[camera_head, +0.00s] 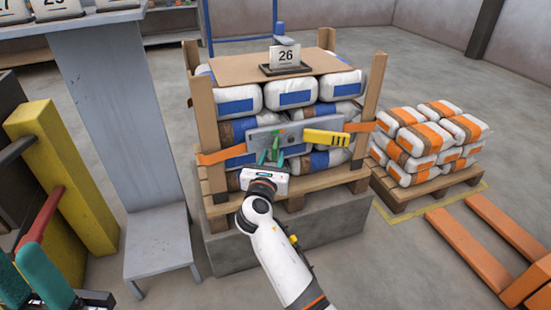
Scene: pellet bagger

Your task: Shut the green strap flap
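A grey buckle plate (262,138) sits on the orange strap (222,155) across the front of the stacked white and blue bags. A narrow green piece (277,146), which looks like the strap flap, stands out at the plate's middle. My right gripper (271,159) reaches up from below and is right in front of it. Dark green shapes there overlap, so I cannot tell finger from flap or whether they touch. The gripper's opening is unclear. A yellow piece (326,138) sits on the plate's right.
Wooden corner posts (371,88) frame the bag stack, with a sign marked 26 (286,57) on top. Orange-banded bags (417,140) sit on a pallet at right, near orange forks (495,240). A grey pillar (125,120) and yellow frame (65,175) stand at left.

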